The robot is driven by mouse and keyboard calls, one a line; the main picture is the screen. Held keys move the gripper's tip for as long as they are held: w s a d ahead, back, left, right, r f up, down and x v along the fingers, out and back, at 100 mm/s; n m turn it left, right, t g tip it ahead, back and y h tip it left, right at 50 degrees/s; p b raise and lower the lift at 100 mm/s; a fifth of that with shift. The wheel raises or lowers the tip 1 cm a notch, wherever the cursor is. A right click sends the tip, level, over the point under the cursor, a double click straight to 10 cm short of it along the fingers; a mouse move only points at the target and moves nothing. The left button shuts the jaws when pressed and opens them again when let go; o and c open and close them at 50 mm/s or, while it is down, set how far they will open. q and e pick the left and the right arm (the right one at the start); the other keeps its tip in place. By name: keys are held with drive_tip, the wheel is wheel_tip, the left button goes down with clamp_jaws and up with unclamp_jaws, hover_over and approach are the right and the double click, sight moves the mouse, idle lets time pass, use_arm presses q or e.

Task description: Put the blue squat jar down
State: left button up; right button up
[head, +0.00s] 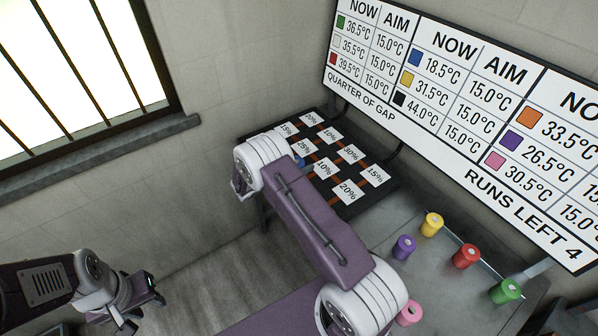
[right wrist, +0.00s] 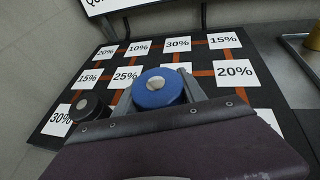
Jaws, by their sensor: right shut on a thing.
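The blue squat jar (right wrist: 157,90) has a pale round knob on its lid and sits between the two fingers of my right gripper (right wrist: 162,91), which is shut on it. It is over the black board with percent cards (right wrist: 96,72), just right of the 25% card. I cannot tell whether its base touches the board. In the head view only a bit of the blue jar (head: 299,162) shows, and my right arm hides the right gripper. My left gripper (head: 143,309) is empty at the lower left, its fingers apart.
A black jar (right wrist: 88,108) stands close left of the blue jar, by a 30% card. Purple (head: 403,247), yellow (head: 432,224), red (head: 466,256), green (head: 505,291) and pink (head: 409,313) jars stand on the grey bench. A temperature sign (head: 470,110) hangs above.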

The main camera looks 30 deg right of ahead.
drive_tip(key=shift+w+f, duration=0.2)
drive_tip(key=shift+w, duration=0.05)
wheel_tip(320, 180, down, 4)
drive_tip(key=shift+r+p, duration=0.25)
drive_tip(key=shift+p, duration=0.05)
drive_tip(key=shift+f, duration=0.25)
drive_tip(key=shift+f+b, duration=0.2)
drive_tip(key=shift+b, duration=0.15)
drive_tip(key=o, duration=1.5)
drive_tip(key=shift+r, duration=0.1)
